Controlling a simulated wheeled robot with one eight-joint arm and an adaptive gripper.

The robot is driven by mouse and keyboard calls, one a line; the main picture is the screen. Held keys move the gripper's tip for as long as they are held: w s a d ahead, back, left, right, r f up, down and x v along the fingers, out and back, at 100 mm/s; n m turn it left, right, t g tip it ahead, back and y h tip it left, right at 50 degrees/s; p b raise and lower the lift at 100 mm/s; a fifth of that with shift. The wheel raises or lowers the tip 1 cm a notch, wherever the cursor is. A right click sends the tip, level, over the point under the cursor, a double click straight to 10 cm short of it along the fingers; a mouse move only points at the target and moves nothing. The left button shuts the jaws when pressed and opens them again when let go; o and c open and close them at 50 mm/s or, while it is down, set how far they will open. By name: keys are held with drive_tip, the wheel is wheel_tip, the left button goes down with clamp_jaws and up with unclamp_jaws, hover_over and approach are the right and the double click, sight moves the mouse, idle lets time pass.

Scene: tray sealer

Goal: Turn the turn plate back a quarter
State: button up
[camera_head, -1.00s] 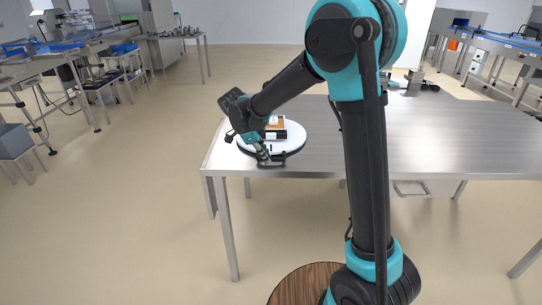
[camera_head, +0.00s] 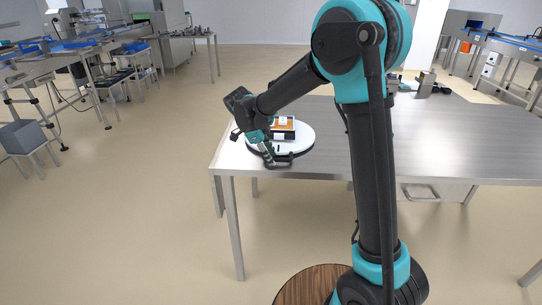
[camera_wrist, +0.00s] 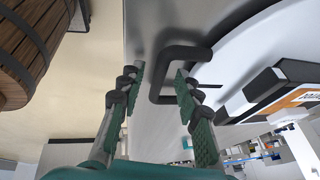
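The turn plate (camera_head: 306,137) is a white disc with a dark rim at the left end of the steel table. A black U-shaped handle (camera_wrist: 157,78) sticks out from its edge; it also shows at the plate's front in the head view. My gripper (camera_wrist: 160,85) is open, its green-padded fingers apart with the handle's bar between them. I cannot tell whether either finger touches the bar. In the head view my gripper (camera_head: 270,158) is low at the plate's front edge and hides part of it. A black box with an orange top and white label (camera_head: 285,126) sits on the plate.
The steel table (camera_head: 455,140) is bare to the right of my arm. Its front edge runs close to the plate. Small dark items (camera_head: 428,84) stand at its back. A wooden barrel-like thing (camera_wrist: 22,50) shows at left in the wrist view.

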drive_tip(key=v, duration=1.2)
drive_tip(key=shift+d, duration=0.1)
drive_tip(key=s+d+f+n+y, duration=0.1)
drive_tip(key=s+d+f+n, duration=0.25)
drive_tip(key=d, duration=0.55)
drive_tip(key=s+d+f+n+y, duration=0.2)
drive_tip(key=d+f+n, duration=0.25)
drive_tip(key=d, duration=0.45)
drive_tip(key=s+d+f+n+t, duration=0.1)
drive_tip(key=s+d+f+n, duration=0.3)
drive_tip(key=s, duration=0.3)
drive_tip(key=s+d+f+n+t+y, duration=0.1)
drive_tip(key=s+d+f+n, duration=0.4)
drive_tip(key=s+d+n, duration=0.1)
drive_tip(key=shift+s+d+f+n+y, duration=0.15)
drive_tip(key=shift+s+d+n+y, duration=0.15)
drive_tip(key=shift+s+d, duration=0.7)
drive_tip(key=shift+s+a, duration=0.1)
drive_tip(key=shift+s, duration=0.1)
